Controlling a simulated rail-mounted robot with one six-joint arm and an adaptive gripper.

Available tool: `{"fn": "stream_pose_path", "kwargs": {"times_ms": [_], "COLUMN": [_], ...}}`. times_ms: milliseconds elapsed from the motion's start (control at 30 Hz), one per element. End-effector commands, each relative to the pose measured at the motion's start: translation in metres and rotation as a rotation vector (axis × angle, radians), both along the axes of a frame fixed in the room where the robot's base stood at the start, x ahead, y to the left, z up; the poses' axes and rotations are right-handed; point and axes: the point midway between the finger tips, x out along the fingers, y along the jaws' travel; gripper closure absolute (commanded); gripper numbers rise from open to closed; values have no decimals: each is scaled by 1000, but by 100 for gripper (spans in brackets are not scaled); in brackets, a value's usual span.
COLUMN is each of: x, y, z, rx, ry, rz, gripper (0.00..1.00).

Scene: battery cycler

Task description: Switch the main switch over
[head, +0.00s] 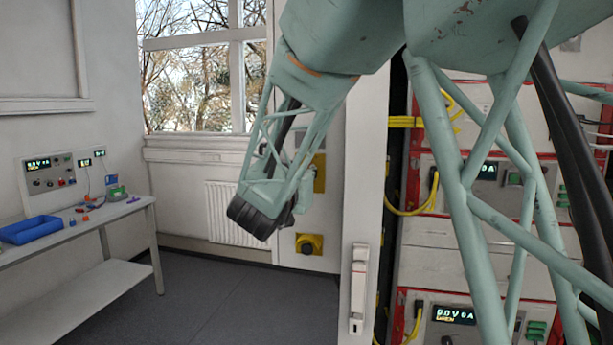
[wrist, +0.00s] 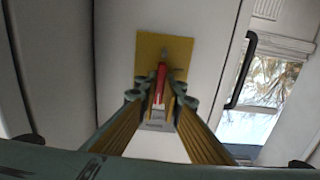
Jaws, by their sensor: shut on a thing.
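The main switch shows in the wrist view as a red lever (wrist: 161,82) on a yellow plate (wrist: 150,50), fixed to a pale panel. My gripper (wrist: 161,93) has its fingers closed around the lever, one on each side. Part of the lever is hidden between the fingers. In the head view the yellow plate (head: 319,172) shows only at its edge behind my wrist. The lever and my fingertips are hidden there.
A white door handle (head: 358,285) and red-framed cycler units (head: 455,314) with yellow cables are to the right. A bench (head: 110,213) with a blue tray (head: 31,229) stands left. The floor between is clear.

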Motion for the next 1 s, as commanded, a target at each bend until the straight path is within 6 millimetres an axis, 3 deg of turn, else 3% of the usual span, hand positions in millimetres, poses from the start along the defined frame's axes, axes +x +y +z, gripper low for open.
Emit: {"fn": "stream_pose_path", "kwargs": {"times_ms": [367,400,433,1000], "x": [0,0,0,-10], "y": [0,0,0,2], "z": [-1,-1,-1,0], "rx": [4,4,3,3], "ry": [1,1,1,0], "rz": [0,0,0,0], "gripper": [100,89,87,87]}}
